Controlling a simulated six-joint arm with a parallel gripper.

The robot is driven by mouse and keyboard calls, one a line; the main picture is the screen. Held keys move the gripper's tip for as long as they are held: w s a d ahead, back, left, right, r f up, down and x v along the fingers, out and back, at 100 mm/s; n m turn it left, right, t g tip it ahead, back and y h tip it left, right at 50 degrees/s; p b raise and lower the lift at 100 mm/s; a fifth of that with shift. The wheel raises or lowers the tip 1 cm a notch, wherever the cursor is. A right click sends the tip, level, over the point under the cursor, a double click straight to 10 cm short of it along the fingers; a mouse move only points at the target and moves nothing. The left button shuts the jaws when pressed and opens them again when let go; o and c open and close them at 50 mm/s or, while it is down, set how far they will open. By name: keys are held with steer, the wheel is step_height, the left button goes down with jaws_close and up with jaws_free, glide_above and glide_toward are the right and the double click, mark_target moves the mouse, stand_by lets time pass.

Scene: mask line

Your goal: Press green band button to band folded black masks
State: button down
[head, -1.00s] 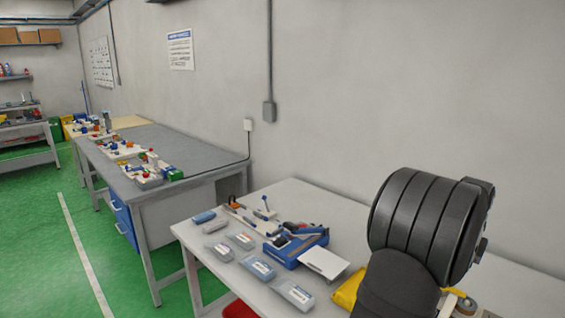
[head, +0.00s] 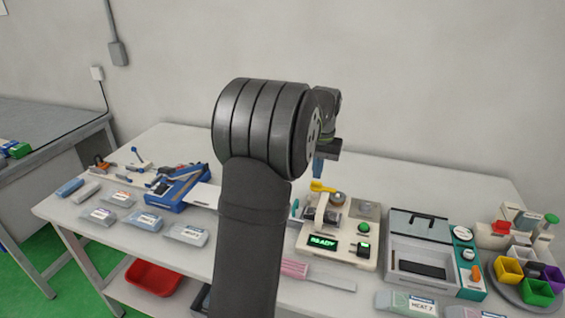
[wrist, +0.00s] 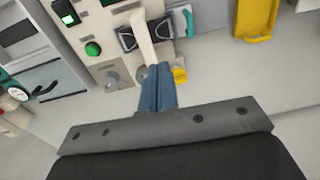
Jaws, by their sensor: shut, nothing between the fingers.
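A cream banding machine (head: 312,238) stands on the white table with a lit green READY display (head: 324,242). Its round green button (head: 363,228) is on the right side of the panel and shows in the wrist view (wrist: 92,48). Black folded masks (wrist: 158,28) lie under the cream arch in the wrist view; they are small and partly hidden in the head view. My gripper (head: 318,172) is above the back of the machine, its blue fingers (wrist: 159,72) shut and empty. In the wrist view the fingertips are beside the arch, apart from the green button.
A yellow lever (head: 322,187) sits at the machine's rear. A grey lidded sealer (head: 418,245) stands to the right, then coloured cups (head: 508,269). A blue press (head: 180,187) and several packs are left. A yellow tray (wrist: 256,20) shows in the wrist view. My arm hides the middle.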

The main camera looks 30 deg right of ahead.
steer(key=m+t, duration=0.9)
steer(key=m, duration=1)
glide_above(367, 227)
step_height(367, 227, down, 5)
steer(key=shift+r, duration=0.1)
steer(key=shift+h, duration=0.3)
steer(key=shift+f, duration=4.45)
steer(key=shift+f, duration=0.1)
steer(key=shift+f, duration=0.3)
